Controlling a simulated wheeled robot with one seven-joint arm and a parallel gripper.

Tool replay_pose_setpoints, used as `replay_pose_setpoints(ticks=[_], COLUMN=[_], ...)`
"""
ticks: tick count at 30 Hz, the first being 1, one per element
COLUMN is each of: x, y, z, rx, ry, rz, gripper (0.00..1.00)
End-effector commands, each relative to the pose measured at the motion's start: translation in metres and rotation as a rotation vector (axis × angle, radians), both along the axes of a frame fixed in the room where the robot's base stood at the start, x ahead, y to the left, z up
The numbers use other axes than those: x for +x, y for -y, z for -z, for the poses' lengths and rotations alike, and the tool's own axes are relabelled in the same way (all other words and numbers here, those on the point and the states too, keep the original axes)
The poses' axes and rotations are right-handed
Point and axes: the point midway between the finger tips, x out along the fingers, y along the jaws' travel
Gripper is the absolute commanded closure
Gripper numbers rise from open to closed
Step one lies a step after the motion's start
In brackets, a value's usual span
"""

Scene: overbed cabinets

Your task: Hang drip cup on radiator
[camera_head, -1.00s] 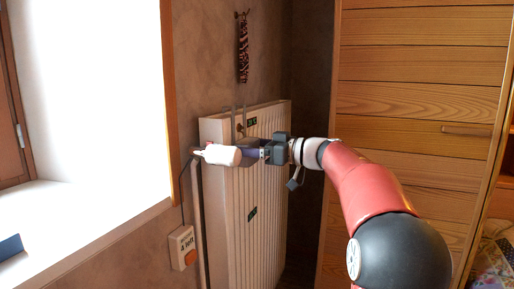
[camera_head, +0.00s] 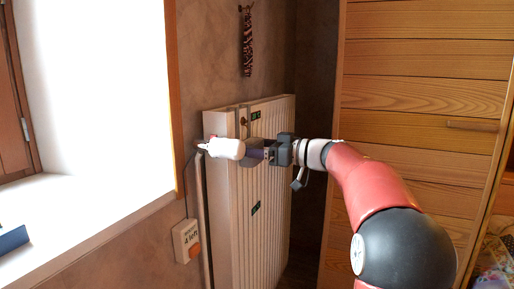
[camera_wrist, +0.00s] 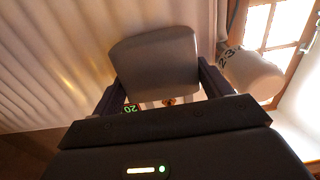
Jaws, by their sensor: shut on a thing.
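My gripper (camera_head: 257,152) is at the front face of the white radiator (camera_head: 232,200), near its upper left part in the head view. In the wrist view the two fingers are shut on a plain grey-beige drip cup (camera_wrist: 155,62), with one finger on each side of it. The ribbed radiator face (camera_wrist: 50,60) fills the left of the wrist view, close to the cup. I cannot tell whether the cup touches the radiator.
A white valve knob (camera_head: 226,148) with numbers sticks out just left of my fingers; it is also close to the right finger in the wrist view (camera_wrist: 252,74). A labelled switch box (camera_head: 187,241) is on the wall. Wooden panelling (camera_head: 420,90) stands to the right.

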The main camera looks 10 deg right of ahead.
Motion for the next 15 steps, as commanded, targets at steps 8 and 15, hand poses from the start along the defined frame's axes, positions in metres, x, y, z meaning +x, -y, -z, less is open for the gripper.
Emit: replay_pose_setpoints(ticks=[8, 15], x=[0.0000, -0.0001], y=[-0.0003, -0.0002], z=[0.0034, 0.0045], rx=[0.001, 0.001], ry=[0.000, 0.001], rz=[-0.001, 0.000], gripper=[0.44, 0.21])
